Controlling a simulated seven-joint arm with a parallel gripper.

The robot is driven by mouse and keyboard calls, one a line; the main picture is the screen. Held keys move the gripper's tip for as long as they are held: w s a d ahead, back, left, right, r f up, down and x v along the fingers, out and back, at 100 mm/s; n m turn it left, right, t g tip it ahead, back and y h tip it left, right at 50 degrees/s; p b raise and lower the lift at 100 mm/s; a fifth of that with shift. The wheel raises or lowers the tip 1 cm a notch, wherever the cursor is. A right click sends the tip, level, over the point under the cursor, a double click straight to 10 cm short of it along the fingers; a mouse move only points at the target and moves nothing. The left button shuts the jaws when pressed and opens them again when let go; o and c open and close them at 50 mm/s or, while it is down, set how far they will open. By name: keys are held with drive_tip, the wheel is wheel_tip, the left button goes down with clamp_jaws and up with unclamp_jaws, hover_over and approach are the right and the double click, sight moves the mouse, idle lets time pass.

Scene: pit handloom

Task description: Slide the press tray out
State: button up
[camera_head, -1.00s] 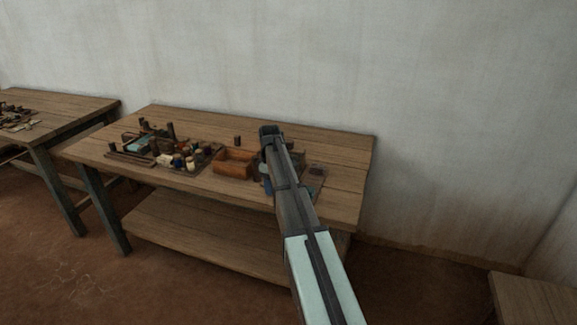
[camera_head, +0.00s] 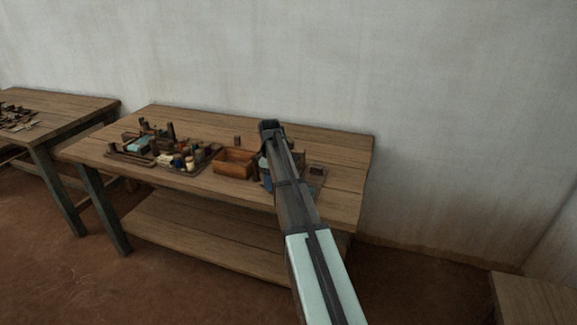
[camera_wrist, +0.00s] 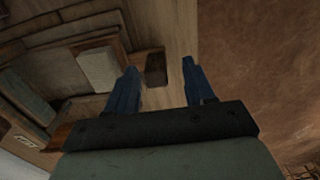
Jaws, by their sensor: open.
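My gripper (camera_wrist: 160,66) is open, with its two blue fingers apart and nothing seen held. A small dark block (camera_wrist: 155,68) shows between and just beyond the fingertips, near the front edge of the wooden table; whether it touches a finger cannot be told. Left of it in the wrist view is a wooden framed fixture (camera_wrist: 110,42) holding pale slabs. I cannot tell for certain which part is the press tray. In the head view my arm covers most of this spot, and a blue part of my gripper (camera_head: 266,178) shows beside it.
The workbench (camera_head: 340,208) has an open wooden box (camera_head: 233,164) left of my arm and a tray of small spools and tools (camera_head: 180,160) further left. A flat dark item (camera_head: 316,172) lies right of my arm. The bench's right end is clear.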

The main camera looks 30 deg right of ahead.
drive_tip(key=shift+r, duration=2.3)
